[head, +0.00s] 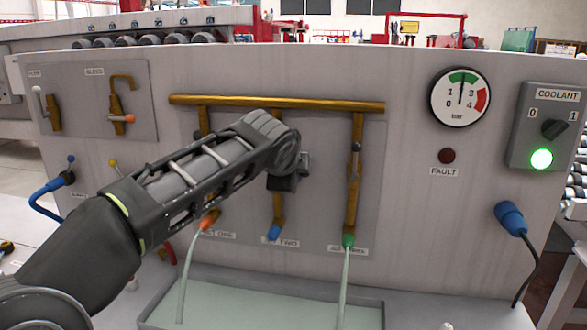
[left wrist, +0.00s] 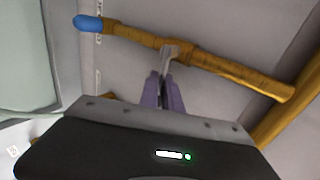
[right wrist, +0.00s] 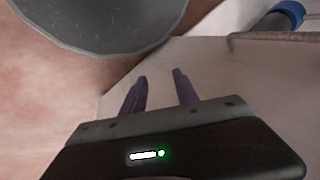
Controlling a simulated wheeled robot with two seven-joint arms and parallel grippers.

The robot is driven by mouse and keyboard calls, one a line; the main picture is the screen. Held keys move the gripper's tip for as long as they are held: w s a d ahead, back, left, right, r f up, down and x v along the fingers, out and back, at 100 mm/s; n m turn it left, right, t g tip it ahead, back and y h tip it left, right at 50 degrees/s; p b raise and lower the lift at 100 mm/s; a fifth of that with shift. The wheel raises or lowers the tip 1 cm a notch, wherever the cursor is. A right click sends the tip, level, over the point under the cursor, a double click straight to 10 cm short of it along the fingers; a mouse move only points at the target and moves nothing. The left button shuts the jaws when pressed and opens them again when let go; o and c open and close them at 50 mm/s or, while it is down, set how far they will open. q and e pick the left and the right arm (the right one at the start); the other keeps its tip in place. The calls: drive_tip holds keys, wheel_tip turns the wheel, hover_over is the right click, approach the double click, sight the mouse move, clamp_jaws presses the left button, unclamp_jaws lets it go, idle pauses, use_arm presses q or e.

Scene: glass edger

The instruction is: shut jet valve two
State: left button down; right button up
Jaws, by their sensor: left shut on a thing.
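Jet two is the middle brass drop pipe (head: 278,208) with a blue nozzle (head: 274,232). No stream shows below that nozzle. My left gripper (head: 290,178) is in front of this pipe and its arm hides the upper part. In the left wrist view, my left gripper (left wrist: 163,92) is shut on the grey valve lever (left wrist: 169,60). The lever stands crosswise to the brass pipe (left wrist: 215,65), with the blue nozzle (left wrist: 88,23) at the pipe's end. My right gripper (right wrist: 160,90) is open and empty, near a pale surface.
Pale streams run from the orange nozzle (head: 210,220) of jet one and the green nozzle (head: 348,241) of jet three into the trough (head: 160,312). The jet three valve lever (head: 355,158) is right of my left gripper. The gauge (head: 460,97) and coolant switch box (head: 546,125) are farther right.

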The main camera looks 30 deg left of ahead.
use_arm(q)
drive_tip(key=shift+d, duration=0.4)
drive_tip(key=c, duration=1.5)
unclamp_jaws()
drive_tip(key=shift+w+d, duration=0.1)
drive_tip(key=shift+d, duration=0.05)
drive_tip(key=shift+o, duration=0.2)
drive_tip(key=shift+a+f, duration=0.1)
drive_tip(key=shift+a, duration=0.1)
drive_tip(key=v, duration=0.8)
drive_tip(key=shift+b, duration=0.35)
drive_tip(key=shift+f, duration=0.15)
